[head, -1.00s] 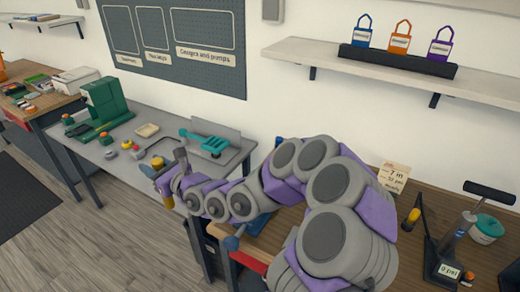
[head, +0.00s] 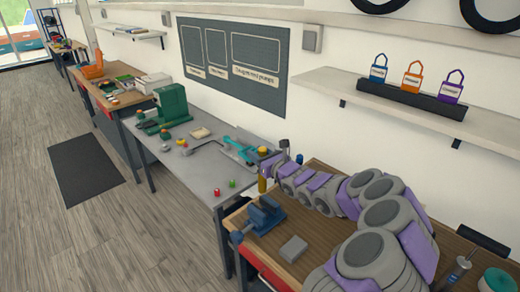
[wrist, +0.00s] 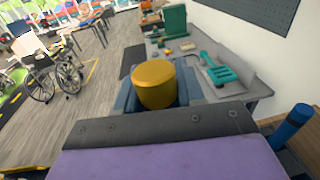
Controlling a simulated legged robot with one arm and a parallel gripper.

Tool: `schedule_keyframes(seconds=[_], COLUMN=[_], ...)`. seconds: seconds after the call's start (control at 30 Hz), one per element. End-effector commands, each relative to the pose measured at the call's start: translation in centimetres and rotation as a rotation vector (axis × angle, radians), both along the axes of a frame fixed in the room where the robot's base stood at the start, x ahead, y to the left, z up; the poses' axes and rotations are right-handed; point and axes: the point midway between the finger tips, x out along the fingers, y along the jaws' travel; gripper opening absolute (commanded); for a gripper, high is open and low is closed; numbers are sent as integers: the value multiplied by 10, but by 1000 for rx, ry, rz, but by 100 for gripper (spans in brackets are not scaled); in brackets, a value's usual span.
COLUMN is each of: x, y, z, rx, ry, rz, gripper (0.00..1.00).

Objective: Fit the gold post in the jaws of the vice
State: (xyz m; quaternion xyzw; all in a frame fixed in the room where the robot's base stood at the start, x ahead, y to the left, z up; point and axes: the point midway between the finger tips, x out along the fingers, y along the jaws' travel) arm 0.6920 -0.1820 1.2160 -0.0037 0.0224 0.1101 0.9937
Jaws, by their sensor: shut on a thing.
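The gold post (head: 262,185) is a short upright cylinder held by my gripper (head: 268,170). In the wrist view the round top of the gold post (wrist: 154,80) shows between blue-grey pieces, probably my fingers. The blue vice (head: 266,214) stands at the near left corner of the wooden bench, its handle towards the aisle. In the head view the post appears just beyond and above the vice, apart from its jaws. The height of the post over the bench is hard to tell.
A grey block (head: 293,249) lies on the wooden bench (head: 320,232) by the vice. The grey table (head: 208,176) beyond holds a green machine (head: 172,104), a teal tool (head: 240,151) and small coloured knobs. A blue cylinder (wrist: 292,125) stands at right in the wrist view.

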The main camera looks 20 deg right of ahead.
Motion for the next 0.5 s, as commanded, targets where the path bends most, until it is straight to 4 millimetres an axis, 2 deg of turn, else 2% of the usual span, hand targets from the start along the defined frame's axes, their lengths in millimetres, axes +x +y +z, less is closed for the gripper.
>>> schedule_keyframes(seconds=[0.07, 0.27, 0.5], x=[0, 0, 0], y=[-6, -7, -7], z=[0, -8, -26], rx=[0, 3, 3], ry=[-3, -4, -5], rz=[-6, -5, -5], gripper=[0, 0, 0])
